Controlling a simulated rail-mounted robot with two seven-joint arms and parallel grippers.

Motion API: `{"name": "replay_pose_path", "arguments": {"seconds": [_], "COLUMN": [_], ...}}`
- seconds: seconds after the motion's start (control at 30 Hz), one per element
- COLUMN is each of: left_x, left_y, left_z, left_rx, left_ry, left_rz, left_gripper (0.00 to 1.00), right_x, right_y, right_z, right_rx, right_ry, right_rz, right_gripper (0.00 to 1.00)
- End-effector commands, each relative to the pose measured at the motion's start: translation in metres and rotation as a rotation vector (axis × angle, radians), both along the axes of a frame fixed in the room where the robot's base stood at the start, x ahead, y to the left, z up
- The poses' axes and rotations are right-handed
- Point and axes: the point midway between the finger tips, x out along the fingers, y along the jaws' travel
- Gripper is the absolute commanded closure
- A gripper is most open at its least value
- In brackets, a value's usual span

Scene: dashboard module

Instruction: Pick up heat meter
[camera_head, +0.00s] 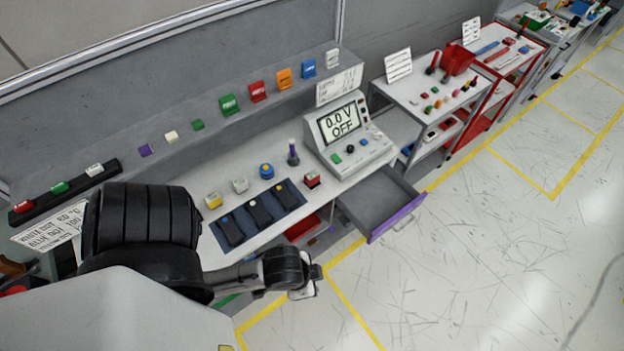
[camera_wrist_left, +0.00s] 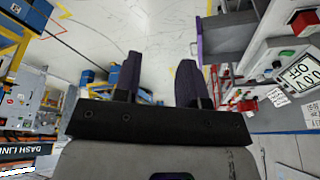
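No object in view is labelled legibly as a heat meter, so I cannot tell which one it is. Several dark handheld devices (camera_head: 259,212) lie in a blue tray on the grey workbench. A bench meter (camera_head: 347,138) reading "0.0 V OFF" stands right of them, and its screen also shows at the right edge of the left wrist view (camera_wrist_left: 296,68). My left gripper (camera_wrist_left: 158,78) is open, with nothing between its dark fingers. In the head view my left arm reaches in front of the bench, its hand low over the floor. My right gripper is not in view.
An open grey drawer (camera_head: 375,198) with a purple front juts out below the bench meter. Small buttons and a purple-topped bottle (camera_head: 293,153) stand on the bench. Colored blocks line the shelf (camera_head: 200,105) behind. Clear floor (camera_head: 480,270) lies to the right.

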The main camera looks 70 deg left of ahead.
Motion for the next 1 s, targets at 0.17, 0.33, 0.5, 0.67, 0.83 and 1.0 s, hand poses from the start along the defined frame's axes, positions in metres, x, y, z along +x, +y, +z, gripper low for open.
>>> {"name": "replay_pose_path", "arguments": {"seconds": [0.17, 0.33, 0.5, 0.67, 0.83, 1.0], "left_x": [0.0001, 0.0001, 0.0001, 0.0002, 0.0002, 0.0088], "left_y": [0.0001, 0.0001, 0.0001, 0.0001, 0.0001, 0.0002], "left_z": [0.0000, 0.0000, 0.0001, 0.0002, 0.0002, -0.0039], "left_rx": [0.000, 0.000, 0.000, 0.000, 0.000, 0.001], "left_ry": [0.000, 0.000, 0.000, 0.000, 0.000, -0.021], "left_rz": [0.000, 0.000, 0.000, 0.000, 0.000, 0.000], "left_gripper": [0.62, 0.46, 0.29, 0.14, 0.11, 0.11], "right_x": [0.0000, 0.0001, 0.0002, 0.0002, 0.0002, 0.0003], "right_y": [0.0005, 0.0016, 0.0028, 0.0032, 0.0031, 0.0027], "right_z": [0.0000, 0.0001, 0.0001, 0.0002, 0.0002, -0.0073], "right_rx": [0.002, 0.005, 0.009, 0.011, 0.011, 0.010], "right_ry": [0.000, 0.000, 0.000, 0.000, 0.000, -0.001], "right_rz": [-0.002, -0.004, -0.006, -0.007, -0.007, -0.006], "right_gripper": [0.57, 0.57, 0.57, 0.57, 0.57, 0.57]}}
